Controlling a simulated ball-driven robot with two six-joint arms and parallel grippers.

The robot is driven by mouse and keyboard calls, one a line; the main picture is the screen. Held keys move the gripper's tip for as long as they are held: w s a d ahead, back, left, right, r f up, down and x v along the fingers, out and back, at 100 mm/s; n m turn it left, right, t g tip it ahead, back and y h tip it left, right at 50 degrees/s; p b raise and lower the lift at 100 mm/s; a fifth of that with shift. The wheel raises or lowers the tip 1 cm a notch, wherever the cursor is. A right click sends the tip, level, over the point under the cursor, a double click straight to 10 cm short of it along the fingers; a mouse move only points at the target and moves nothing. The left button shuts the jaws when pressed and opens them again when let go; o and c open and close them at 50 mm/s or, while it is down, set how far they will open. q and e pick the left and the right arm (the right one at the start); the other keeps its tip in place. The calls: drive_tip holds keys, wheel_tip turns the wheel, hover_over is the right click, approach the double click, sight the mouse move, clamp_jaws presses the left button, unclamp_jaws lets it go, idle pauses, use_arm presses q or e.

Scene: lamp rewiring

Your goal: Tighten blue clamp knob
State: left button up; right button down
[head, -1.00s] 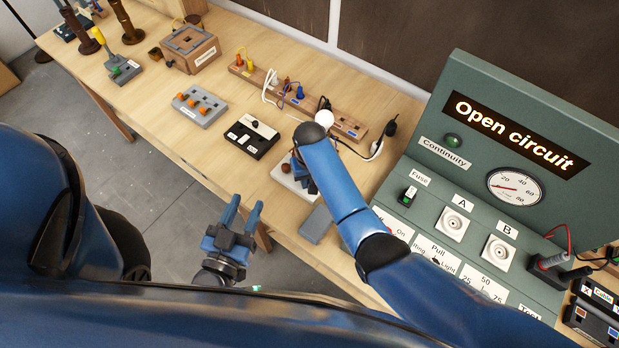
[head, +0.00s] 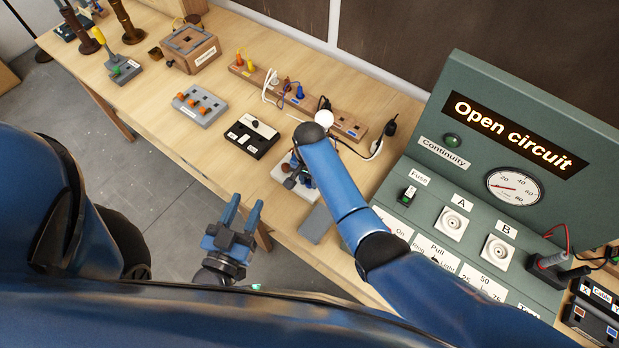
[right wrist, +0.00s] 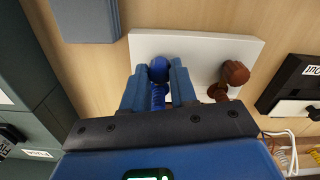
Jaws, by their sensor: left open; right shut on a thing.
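The blue clamp knob (right wrist: 159,69) stands on a white block (right wrist: 200,46) in the right wrist view, between the two fingers of my right gripper (right wrist: 160,82). The right gripper is shut on it. A brown knob (right wrist: 235,73) stands beside it on the same block, to the right and apart from the fingers. In the head view the block (head: 284,178) is partly hidden by my right arm, and the brown knob (head: 286,168) shows at its left. My left gripper (head: 243,207) is open and empty, in front of the table's near edge.
A grey block (head: 317,224) lies just nearer than the white block. A black switch box (head: 252,137) stands to its left. A wooden strip with plugs and cables (head: 290,98) lies behind. The green test panel (head: 470,215) reading "Open circuit" stands to the right.

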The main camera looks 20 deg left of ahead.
sight(309, 182)
idle(0.4)
drive_tip(key=c, duration=0.9)
unclamp_jaws()
drive_tip(key=shift+r, duration=0.1)
wheel_tip(309, 182, up, 11)
drive_tip(key=shift+f+b, duration=0.15)
drive_tip(key=shift+b, duration=0.8)
